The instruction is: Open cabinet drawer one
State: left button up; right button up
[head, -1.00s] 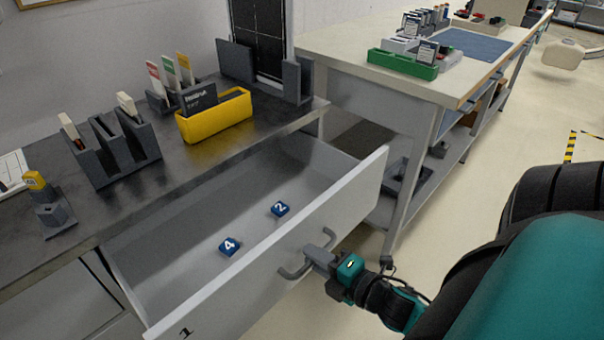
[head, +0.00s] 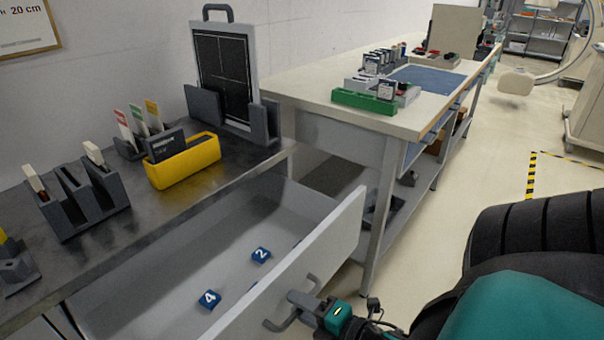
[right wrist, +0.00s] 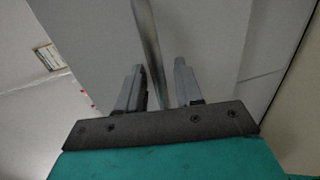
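The cabinet drawer (head: 300,265) stands pulled out from under the dark-topped cabinet, its inside showing. Blue blocks marked 2 (head: 261,254) and 4 (head: 209,299) lie in it, with slivers of more blue by the front wall. A grey bar handle (head: 277,324) is on the drawer front. My right gripper (head: 297,298) is at this handle. In the right wrist view the handle bar (right wrist: 148,40) runs between the two fingers of my right gripper (right wrist: 160,75), which stand apart with a gap showing beside the bar. My left gripper is not in view.
On the cabinet top (head: 120,235) stand a yellow bin (head: 185,165), a grey slotted rack (head: 85,200) and a framed dark panel (head: 225,75). A workbench (head: 300,85) with a green tray (head: 362,102) stands beyond the drawer. Floor (head: 430,255) is free at right.

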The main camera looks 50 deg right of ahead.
jog(key=v, duration=1.3)
jog(key=shift+p, duration=0.4)
